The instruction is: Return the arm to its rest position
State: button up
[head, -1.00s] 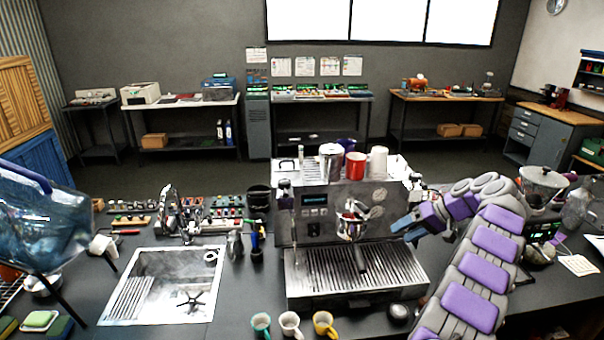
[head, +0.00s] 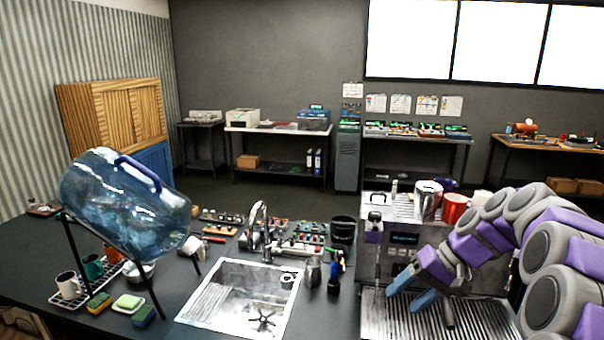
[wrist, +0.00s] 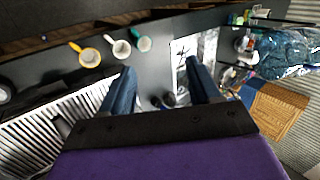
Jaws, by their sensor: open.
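My purple and grey arm comes in from the right in the head view. My gripper (head: 412,291) has blue fingers and hangs in front of the espresso machine (head: 403,240), above its slatted drip tray (head: 385,318). The fingers stand apart with nothing between them. In the wrist view my gripper (wrist: 160,88) is also open and empty, with the drip tray (wrist: 50,130) at the left and the sink (wrist: 195,52) past the fingers. The arm hides much of the machine's right side.
A steel sink (head: 215,300) is set in the counter left of the machine. A large blue water jug (head: 120,205) lies tilted on a stand. A steel pitcher (head: 428,200) and a red mug (head: 455,207) stand on the machine. Three cups, including a yellow one (wrist: 88,56), stand near the tray.

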jog(key=s+a+f+g+h+b, duration=0.1)
jog(key=s+a+f+g+h, duration=0.1)
jog(key=s+a, duration=0.75)
jog(key=s+f+h+b, duration=0.1)
jog(key=s+f, duration=0.4)
jog(key=s, duration=0.7)
jog(key=s+d+f+n+h+b, duration=0.1)
jog(key=s+f+h, duration=0.3)
jog(key=s, duration=0.9)
jog(key=shift+s+f+g+b, duration=0.3)
jog(key=shift+f+b, duration=0.1)
jog(key=shift+f, duration=0.15)
jog(key=shift+d, duration=0.1)
